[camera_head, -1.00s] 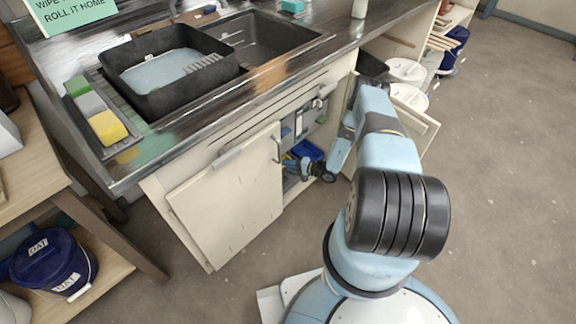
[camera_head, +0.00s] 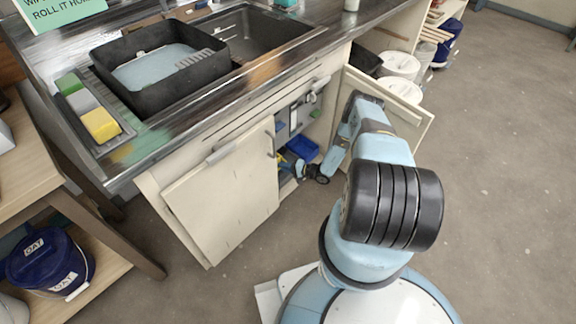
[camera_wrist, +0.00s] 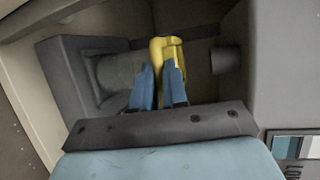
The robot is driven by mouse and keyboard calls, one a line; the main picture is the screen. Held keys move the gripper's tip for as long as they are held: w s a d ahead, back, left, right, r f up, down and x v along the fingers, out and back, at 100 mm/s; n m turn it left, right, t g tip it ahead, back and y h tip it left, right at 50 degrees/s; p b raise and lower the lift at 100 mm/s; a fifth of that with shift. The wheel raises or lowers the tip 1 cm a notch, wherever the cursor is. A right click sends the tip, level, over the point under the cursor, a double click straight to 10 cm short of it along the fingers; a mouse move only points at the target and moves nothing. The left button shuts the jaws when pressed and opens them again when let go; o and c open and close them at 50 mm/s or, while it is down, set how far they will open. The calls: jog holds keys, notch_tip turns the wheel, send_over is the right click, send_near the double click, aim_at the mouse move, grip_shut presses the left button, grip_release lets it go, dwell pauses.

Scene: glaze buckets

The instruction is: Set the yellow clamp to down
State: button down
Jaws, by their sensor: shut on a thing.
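The yellow clamp (camera_wrist: 164,52) shows in the wrist view as a bent yellow piece beside a dull grey cylinder (camera_wrist: 115,75) inside the cabinet. My gripper (camera_wrist: 160,75) has its blue fingers on either side of the clamp's lower part and is shut on it. The fingers hide part of the clamp. In the head view my gripper (camera_head: 291,165) reaches into the open cabinet under the sink, with a bit of yellow at its tip. The clamp's full shape is too small to tell there.
The left cabinet door (camera_head: 225,200) and right cabinet door (camera_head: 400,112) flank my arm. A blue bin (camera_head: 303,148) sits inside the cabinet. A dark block (camera_wrist: 80,85) and a short grey stub (camera_wrist: 225,60) lie close around the clamp. The floor at right is clear.

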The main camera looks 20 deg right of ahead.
jog(key=shift+s+d+f, duration=0.1)
jog(key=shift+f, duration=0.15)
jog(key=c, duration=1.5)
grip_release()
jog(key=shift+f, duration=0.15)
jog(key=o, duration=0.4)
jog(key=shift+c, duration=0.2)
jog(key=v, duration=1.3)
jog(key=shift+d+r, duration=0.25)
jog(key=shift+d, duration=0.05)
jog(key=shift+s, duration=0.1)
